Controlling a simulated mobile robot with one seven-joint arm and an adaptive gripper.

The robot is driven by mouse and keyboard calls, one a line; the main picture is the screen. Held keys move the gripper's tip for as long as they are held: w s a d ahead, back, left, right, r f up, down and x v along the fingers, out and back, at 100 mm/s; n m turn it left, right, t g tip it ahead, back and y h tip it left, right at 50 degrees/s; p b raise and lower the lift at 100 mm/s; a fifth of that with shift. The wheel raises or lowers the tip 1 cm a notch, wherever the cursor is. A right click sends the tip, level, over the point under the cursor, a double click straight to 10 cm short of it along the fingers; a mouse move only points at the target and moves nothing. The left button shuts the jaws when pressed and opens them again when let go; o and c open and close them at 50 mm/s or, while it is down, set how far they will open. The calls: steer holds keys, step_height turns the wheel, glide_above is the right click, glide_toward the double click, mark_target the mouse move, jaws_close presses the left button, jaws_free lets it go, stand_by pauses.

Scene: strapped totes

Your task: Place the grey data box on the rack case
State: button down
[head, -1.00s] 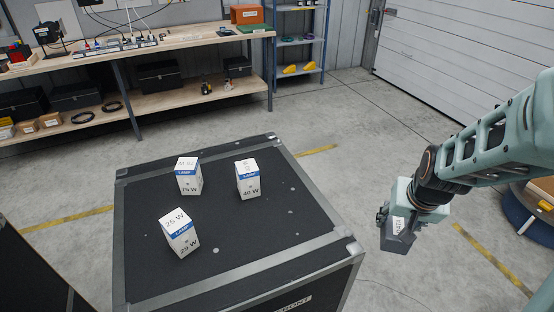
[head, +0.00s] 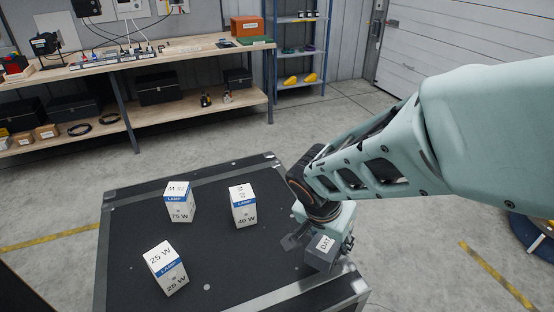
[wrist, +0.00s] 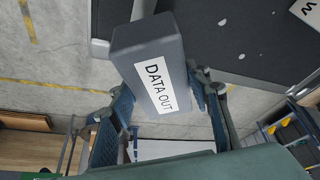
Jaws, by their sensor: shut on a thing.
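The grey data box (head: 322,252) has a white label, which reads "DATA OUT" in the wrist view (wrist: 150,62). My gripper (wrist: 160,100) is shut on it, one finger on each side. In the head view my gripper (head: 318,238) is at the right side of the black rack case (head: 225,262), with the box over or close to the case's right edge. I cannot tell whether the box touches the top. The case has metal edging and also shows in the wrist view (wrist: 240,35).
White lamp boxes stand on the case: 75 W (head: 180,203), 40 W (head: 243,207) and 25 W (head: 165,268). The case top between the 40 W box and the front edge is bare. A workbench (head: 170,60) and a blue shelf (head: 298,45) stand behind.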

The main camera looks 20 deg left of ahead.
steer(key=s+a+r+m+g+h+b, duration=0.1)
steer(key=s+a+r+m, duration=0.2)
steer(key=s+a, duration=0.35)
steer(key=s+a+r+m+h, duration=0.1)
steer(key=s+a+r+m, duration=0.25)
steer(key=s+a, duration=0.3)
steer(key=w+a+f, duration=0.1)
steer(key=w+f, duration=0.1)
steer(key=w, duration=0.1)
steer(key=w+a+f, duration=0.1)
steer(key=w+f, duration=0.2)
steer(key=w, duration=0.1)
steer(key=w+a+f, duration=0.1)
steer(key=w+f, duration=0.1)
steer(key=w, duration=0.2)
steer(key=shift+a+f, duration=0.2)
steer(key=shift+f, duration=0.2)
steer(key=shift+w+a+f, duration=0.1)
steer(key=shift+w+f, duration=0.35)
steer(key=shift+f, duration=0.15)
steer(key=shift+w+f+b, duration=0.15)
steer(key=shift+f+b, duration=0.25)
steer(key=shift+f, duration=0.5)
steer(key=shift+w+f+b, duration=0.1)
steer(key=shift+f+b, duration=0.25)
steer(key=shift+f, duration=0.55)
steer(key=shift+f, duration=0.1)
